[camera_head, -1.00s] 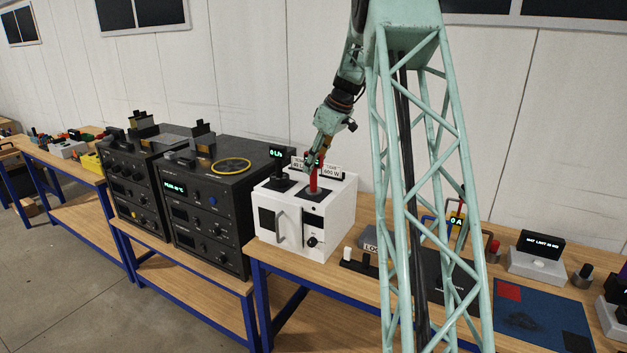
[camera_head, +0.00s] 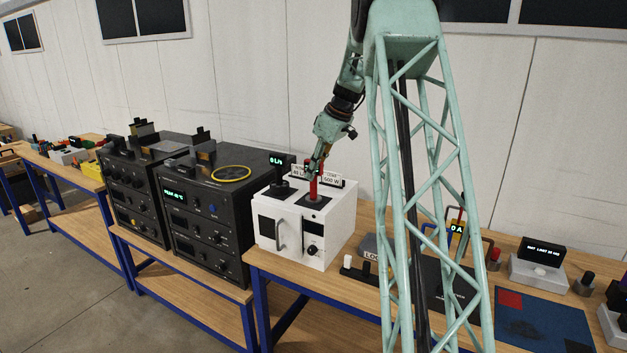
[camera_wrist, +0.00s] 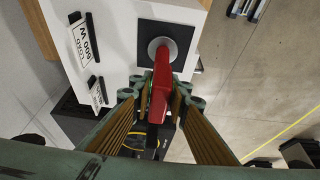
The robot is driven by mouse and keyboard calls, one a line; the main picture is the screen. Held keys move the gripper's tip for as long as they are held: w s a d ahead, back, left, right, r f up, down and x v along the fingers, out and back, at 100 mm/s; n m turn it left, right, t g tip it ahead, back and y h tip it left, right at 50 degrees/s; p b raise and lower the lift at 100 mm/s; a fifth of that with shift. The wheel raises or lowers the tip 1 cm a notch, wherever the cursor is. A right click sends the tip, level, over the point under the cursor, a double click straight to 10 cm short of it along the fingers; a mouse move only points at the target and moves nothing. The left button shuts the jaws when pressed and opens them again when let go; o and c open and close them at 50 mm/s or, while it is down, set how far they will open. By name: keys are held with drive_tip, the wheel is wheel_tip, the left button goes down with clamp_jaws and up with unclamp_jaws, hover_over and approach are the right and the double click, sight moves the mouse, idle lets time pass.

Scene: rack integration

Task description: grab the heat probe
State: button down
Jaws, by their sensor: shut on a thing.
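A red upright handle, which looks like the heat probe (camera_head: 313,189), stands on a dark square pad on top of a white box (camera_head: 290,240). In the wrist view the red probe (camera_wrist: 161,75) runs from a round grey base on the dark square pad (camera_wrist: 178,36) to between my fingers. My gripper (camera_head: 316,172) is shut on the upper part of the probe. In the wrist view, the fingers of my gripper (camera_wrist: 160,98) lie on either side of it. The probe's lower end meets the base, and I cannot tell whether it is seated or lifted slightly.
Dark instrument racks (camera_head: 200,215) fill the bench to the left. A grey block and a blue mat (camera_head: 545,320) lie to the right.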

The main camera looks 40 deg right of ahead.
drive_tip(key=shift+r, duration=0.15)
drive_tip(key=shift+r, duration=4.85)
